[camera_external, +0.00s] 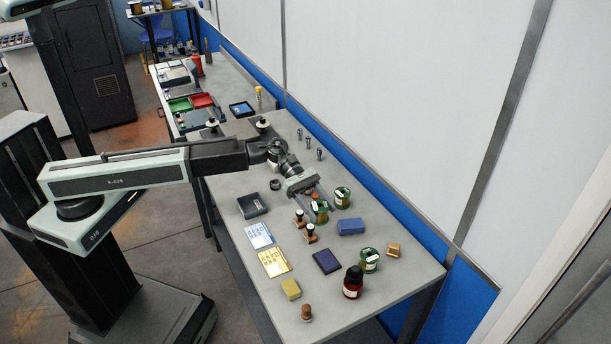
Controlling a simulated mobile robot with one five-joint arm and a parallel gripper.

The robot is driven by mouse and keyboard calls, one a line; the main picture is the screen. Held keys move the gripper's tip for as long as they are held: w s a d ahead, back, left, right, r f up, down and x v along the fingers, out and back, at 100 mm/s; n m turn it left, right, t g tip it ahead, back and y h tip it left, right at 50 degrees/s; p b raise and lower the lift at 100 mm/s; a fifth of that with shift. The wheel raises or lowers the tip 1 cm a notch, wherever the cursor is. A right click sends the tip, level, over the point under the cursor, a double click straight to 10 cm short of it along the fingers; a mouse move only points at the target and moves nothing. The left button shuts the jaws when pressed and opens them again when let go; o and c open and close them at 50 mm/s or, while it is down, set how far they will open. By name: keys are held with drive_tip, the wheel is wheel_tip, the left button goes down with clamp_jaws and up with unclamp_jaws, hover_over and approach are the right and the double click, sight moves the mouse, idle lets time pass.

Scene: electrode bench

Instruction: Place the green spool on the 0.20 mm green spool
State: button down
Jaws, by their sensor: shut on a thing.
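My gripper (316,205) points down over the middle of the bench and is shut on a green spool (320,213) with a pale label. The fingers partly cover this spool, and I cannot tell how far it is above the bench top. A second green spool (343,196) stands upright just to the right of the gripper, close to it. A third green spool (369,262) stands nearer the bench's front end, beside a red bottle. The label print is too small to read, so I cannot tell which spool is the 0.20 mm one.
Two dark-topped stamps (309,233) stand just below the gripper. The wall (400,100) runs along the bench's right side.

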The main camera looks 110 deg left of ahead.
drive_tip(key=w+d+m+h, duration=0.1)
drive_tip(key=w+d, duration=0.1)
drive_tip(key=d, duration=0.6)
drive_tip(key=b, duration=0.1)
hover_over(370, 254)
drive_tip(key=shift+s+f+g, duration=0.15)
drive_tip(key=shift+f+g, duration=0.15)
drive_tip(key=shift+f, duration=0.25)
wheel_tip(370, 254, down, 4)
drive_tip(key=b, duration=0.4)
drive_tip(key=shift+r, duration=0.25)
drive_tip(key=shift+f, duration=0.15)
drive_tip(key=c, duration=0.5)
unclamp_jaws()
